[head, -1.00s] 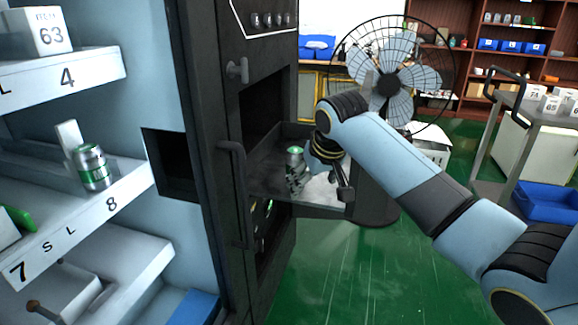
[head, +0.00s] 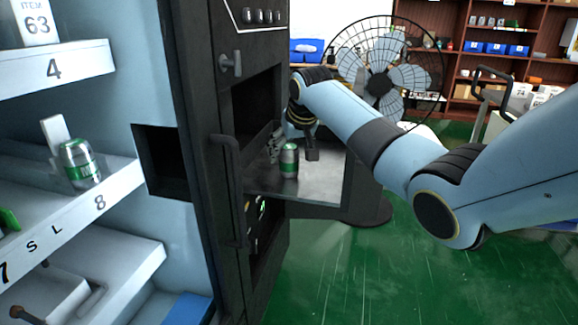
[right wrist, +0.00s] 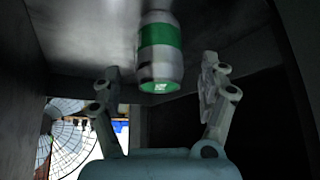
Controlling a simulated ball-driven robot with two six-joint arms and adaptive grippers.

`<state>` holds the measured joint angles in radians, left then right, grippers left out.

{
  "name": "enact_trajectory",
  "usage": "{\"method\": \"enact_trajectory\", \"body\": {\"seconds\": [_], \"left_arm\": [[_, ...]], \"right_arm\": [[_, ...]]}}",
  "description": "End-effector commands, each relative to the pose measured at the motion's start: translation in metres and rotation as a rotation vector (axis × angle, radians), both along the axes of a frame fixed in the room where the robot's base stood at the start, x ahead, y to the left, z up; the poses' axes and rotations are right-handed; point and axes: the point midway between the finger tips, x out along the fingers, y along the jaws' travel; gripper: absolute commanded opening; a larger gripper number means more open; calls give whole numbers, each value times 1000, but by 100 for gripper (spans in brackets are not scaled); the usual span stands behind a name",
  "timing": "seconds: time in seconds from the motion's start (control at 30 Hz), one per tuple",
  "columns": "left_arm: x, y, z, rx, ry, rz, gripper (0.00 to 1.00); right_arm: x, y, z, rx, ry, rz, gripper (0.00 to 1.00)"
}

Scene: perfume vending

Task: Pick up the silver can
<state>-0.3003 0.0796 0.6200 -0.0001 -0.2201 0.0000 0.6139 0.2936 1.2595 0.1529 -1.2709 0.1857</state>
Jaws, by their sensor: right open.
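A silver can (head: 289,160) with a green band stands on the open lower door of the black machine. My right gripper (head: 293,144) is open, with one finger to each side of the can in the head view. In the right wrist view the can (right wrist: 160,50) appears between and just beyond the open fingertips (right wrist: 160,66), with a gap on both sides. I cannot tell whether a finger touches it. Another silver and green can (head: 78,162) stands on the shelf marked 8. My left gripper is not in view.
The black machine (head: 183,60) has a dark opening behind the lowered door (head: 325,182). Pale shelves (head: 120,185) stand on the left. A wire fan (head: 380,84) stands behind my right arm. Green floor (head: 400,280) is clear at the lower right.

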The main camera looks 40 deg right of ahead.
Motion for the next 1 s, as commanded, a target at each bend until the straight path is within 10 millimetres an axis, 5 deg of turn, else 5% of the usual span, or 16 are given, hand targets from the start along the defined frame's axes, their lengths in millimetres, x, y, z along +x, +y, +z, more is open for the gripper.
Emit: {"method": "enact_trajectory", "body": {"seconds": [0.13,0.43,0.9,1.0], "left_arm": [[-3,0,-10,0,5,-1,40],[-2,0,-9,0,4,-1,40],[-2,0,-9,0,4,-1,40],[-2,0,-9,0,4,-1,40]], "right_arm": [[10,-3,-20,1,3,0,77],[13,-4,-21,-1,0,1,76],[12,-4,-21,0,1,1,15],[12,-4,-21,-1,0,1,11]]}}
